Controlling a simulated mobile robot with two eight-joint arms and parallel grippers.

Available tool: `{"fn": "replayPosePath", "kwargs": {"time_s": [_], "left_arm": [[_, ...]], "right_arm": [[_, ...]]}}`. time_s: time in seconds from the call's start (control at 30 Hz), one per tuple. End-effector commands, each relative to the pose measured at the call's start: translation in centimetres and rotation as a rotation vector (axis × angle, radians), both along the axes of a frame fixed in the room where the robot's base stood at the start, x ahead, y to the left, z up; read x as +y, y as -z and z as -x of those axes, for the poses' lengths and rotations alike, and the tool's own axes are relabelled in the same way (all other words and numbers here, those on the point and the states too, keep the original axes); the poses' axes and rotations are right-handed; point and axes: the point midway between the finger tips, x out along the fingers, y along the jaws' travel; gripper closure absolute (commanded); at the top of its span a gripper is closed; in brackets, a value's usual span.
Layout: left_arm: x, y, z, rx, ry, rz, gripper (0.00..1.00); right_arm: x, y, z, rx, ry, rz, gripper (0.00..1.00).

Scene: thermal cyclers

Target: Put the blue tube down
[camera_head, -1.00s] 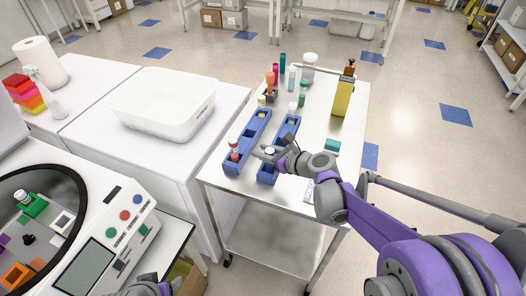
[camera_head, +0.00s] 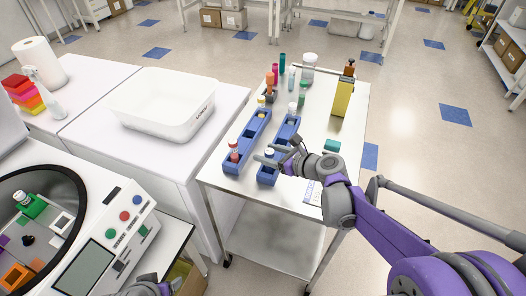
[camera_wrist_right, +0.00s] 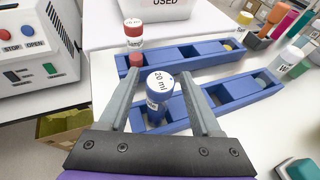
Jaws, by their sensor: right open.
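The blue tube (camera_wrist_right: 157,96) with a white "20 ml" cap stands in the near end compartment of the nearer blue rack (camera_wrist_right: 232,92) in the right wrist view. In the head view its white top (camera_head: 269,151) shows at the near end of the right-hand blue rack (camera_head: 287,130). My right gripper (camera_wrist_right: 160,78) is open, with one finger on each side of the tube and gaps between fingers and tube. In the head view the right gripper (camera_head: 262,160) is at the rack's near end. The left gripper's jaws are not in view.
Several bottles and a yellow container (camera_head: 342,97) stand farther back on the cart (camera_head: 320,125). A teal block (camera_head: 332,146) lies to the right. A white bin (camera_head: 160,105) is left.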

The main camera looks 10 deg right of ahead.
Motion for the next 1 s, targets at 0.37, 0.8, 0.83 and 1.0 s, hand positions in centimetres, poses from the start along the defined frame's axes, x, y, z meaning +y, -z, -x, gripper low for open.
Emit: {"fn": "replayPosePath", "kwargs": {"time_s": [0.37,0.8,0.83,1.0], "left_arm": [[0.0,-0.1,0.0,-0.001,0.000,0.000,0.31],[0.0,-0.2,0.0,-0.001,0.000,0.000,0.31],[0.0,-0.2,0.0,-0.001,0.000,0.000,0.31],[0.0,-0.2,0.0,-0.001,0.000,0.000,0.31]], "right_arm": [[-4.1,-3.0,6.0,0.000,0.004,0.001,0.35],[-0.5,0.3,14.0,-0.122,-0.396,0.627,0.35],[-0.1,1.1,15.3,-0.151,-0.486,0.747,0.35],[0.2,4.7,22.5,-0.344,-1.060,1.370,0.35]]}}
